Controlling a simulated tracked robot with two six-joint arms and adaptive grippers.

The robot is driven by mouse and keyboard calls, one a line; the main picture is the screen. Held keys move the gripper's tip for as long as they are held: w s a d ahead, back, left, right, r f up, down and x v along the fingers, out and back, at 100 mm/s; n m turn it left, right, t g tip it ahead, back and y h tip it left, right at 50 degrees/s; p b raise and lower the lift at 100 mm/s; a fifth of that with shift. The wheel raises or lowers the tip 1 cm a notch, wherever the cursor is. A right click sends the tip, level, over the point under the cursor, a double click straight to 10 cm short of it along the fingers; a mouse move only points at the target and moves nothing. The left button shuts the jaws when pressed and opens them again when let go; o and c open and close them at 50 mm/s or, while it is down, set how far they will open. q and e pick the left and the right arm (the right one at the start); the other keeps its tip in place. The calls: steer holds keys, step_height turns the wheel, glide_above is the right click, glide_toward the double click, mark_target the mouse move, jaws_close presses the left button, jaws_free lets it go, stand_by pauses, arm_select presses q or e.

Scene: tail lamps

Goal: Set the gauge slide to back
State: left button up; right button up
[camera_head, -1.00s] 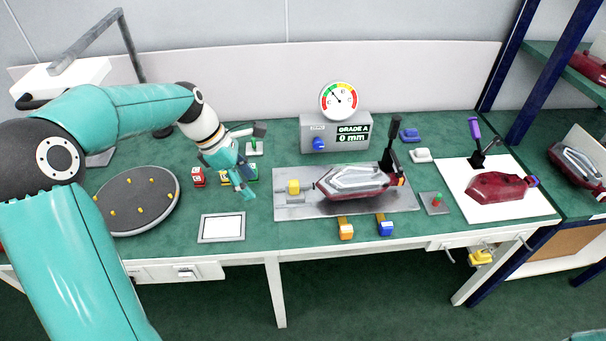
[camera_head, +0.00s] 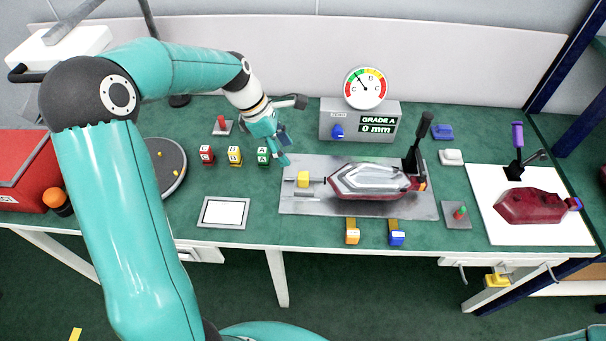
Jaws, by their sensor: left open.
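My left gripper (camera_head: 284,157) is open above the bench, just behind the left end of the grey fixture plate (camera_head: 300,207). Its fingers point down and it appears empty. A yellow block (camera_head: 303,179) sits on a small grey rail at the plate's left end, in front and to the right of the gripper. It looks like the gauge slide, but I see no label on it. A red and clear lamp (camera_head: 370,181) lies on the plate, right of the yellow block. The grey gauge box (camera_head: 349,106) carries a round dial (camera_head: 366,88) and reads "GRADE A, 0 mm". My right gripper is out of view.
Red (camera_head: 206,154), yellow (camera_head: 234,155) and green (camera_head: 263,156) lettered blocks stand left of the gripper. A black clamp handle (camera_head: 424,126) rises at the plate's right. Orange (camera_head: 352,237) and blue (camera_head: 397,238) tabs sit at the bench front edge. A white-screened tablet (camera_head: 223,211) lies front left.

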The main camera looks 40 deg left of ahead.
mark_target(301, 175)
arm_select(q)
steer(key=p+x, duration=0.1)
steer(key=x, duration=1.1)
steer(key=shift+d, duration=0.1)
jaws_close()
